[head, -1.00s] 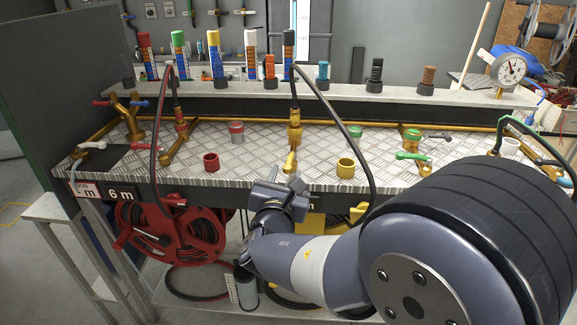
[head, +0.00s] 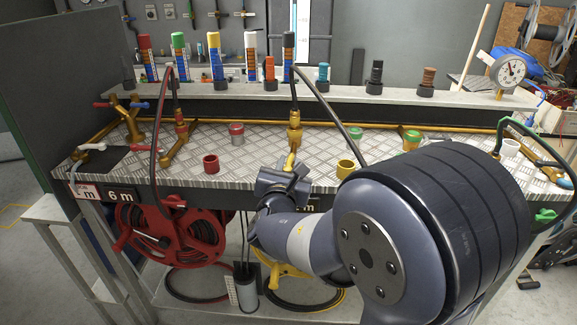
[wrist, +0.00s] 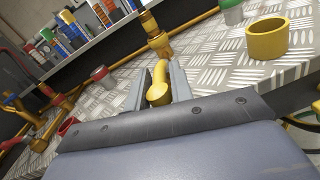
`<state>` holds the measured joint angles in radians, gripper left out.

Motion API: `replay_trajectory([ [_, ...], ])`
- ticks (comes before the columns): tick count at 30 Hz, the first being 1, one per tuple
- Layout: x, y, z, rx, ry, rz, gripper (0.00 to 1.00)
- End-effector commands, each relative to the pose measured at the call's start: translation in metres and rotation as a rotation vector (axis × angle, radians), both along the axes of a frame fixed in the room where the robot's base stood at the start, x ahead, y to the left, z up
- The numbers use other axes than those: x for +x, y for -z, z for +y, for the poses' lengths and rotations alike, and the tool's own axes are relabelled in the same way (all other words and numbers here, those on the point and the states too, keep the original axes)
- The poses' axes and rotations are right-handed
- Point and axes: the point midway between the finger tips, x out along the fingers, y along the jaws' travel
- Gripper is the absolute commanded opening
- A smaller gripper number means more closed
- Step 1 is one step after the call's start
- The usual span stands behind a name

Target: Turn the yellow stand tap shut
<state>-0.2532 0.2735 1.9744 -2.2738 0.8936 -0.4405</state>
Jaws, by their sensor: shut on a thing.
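The yellow stand tap is a brass upright (head: 294,132) with a black hose on top, standing near the front middle of the metal bench. Its yellow lever (head: 290,161) points toward the bench's front edge. My gripper (head: 286,172) is at that edge. In the wrist view, my gripper (wrist: 158,90) has one finger on each side of the yellow lever (wrist: 159,82) and is shut on it. The brass body (wrist: 153,33) rises beyond the fingers. The lever's far end is partly hidden by my gripper in the head view.
A yellow ring (head: 345,170) stands right of the lever and a red ring (head: 211,163) to the left. A red stand tap (head: 180,132) is farther left. A red hose reel (head: 175,238) hangs below the bench. A black hose (head: 328,105) arches over to the right.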

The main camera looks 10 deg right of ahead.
Motion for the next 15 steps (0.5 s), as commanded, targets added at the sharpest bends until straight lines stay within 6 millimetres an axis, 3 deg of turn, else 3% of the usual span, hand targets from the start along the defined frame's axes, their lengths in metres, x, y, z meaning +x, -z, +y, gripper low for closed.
replay_trajectory([
  [3,-0.0001,0.0000,0.0000,0.000,0.000,0.000,0.00],
  [15,0.0001,-0.0001,0.0008,0.000,0.004,0.001,0.00],
])
